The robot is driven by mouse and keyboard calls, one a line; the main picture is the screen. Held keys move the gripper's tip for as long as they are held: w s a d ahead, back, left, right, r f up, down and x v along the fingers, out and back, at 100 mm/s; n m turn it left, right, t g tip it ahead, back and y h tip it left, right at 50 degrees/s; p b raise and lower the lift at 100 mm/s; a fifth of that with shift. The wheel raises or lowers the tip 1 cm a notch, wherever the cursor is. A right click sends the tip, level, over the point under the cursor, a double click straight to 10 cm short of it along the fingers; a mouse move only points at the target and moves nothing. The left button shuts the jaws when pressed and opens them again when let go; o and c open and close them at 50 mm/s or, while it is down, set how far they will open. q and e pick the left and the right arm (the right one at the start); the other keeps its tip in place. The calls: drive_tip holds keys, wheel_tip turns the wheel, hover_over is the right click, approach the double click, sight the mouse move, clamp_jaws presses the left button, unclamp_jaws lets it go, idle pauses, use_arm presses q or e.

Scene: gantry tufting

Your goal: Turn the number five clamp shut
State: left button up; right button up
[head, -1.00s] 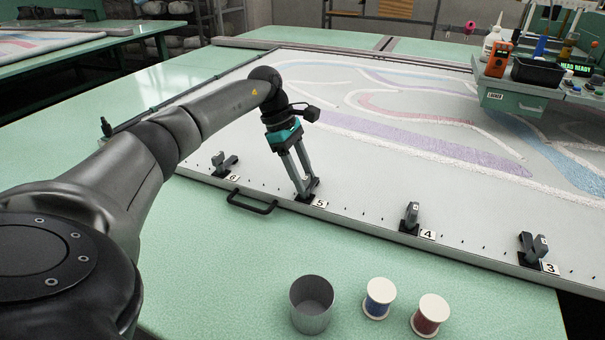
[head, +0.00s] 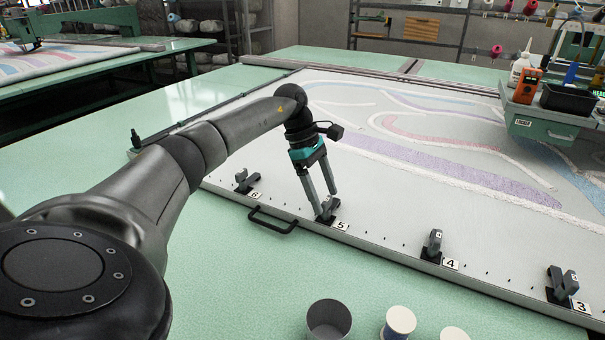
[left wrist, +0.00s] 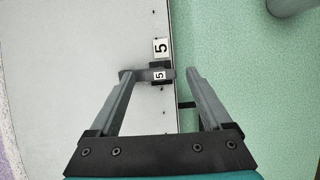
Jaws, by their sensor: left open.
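The number five clamp (head: 327,208) is a dark grey lever on a black base at the near edge of the white tufting frame (head: 380,238), beside a label "5" (head: 342,226). My left gripper (head: 328,203) is open, pointing down at this clamp. In the left wrist view, its fingertips (left wrist: 160,74) stand on either side of the lever; the left one overlaps the lever's inner end. I cannot tell whether either touches.
Clamp six (head: 243,182) is to the left, clamps four (head: 433,243) and three (head: 561,283) to the right. A black handle (head: 272,220) sticks out from the frame. A grey cup (head: 329,320) and white-topped spools (head: 399,322) stand on the green table (head: 215,265).

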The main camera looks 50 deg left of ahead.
use_arm(q)
drive_tip(key=s+a, duration=0.1)
drive_tip(key=a, duration=0.2)
drive_tip(key=a+r, duration=0.1)
drive_tip(key=a, duration=0.2)
drive_tip(key=s+a+r, duration=0.1)
drive_tip(key=a, duration=0.2)
drive_tip(key=shift+s+p, duration=0.3)
drive_tip(key=shift+s, duration=0.05)
drive_tip(key=shift+s+a, duration=0.15)
drive_tip(key=shift+a, duration=0.75)
drive_tip(key=shift+s+a+b, duration=0.3)
drive_tip(key=shift+a+b, duration=0.05)
drive_tip(key=shift+a, duration=0.3)
use_arm(e)
drive_tip(key=shift+a, duration=0.1)
drive_tip(key=shift+s, duration=0.15)
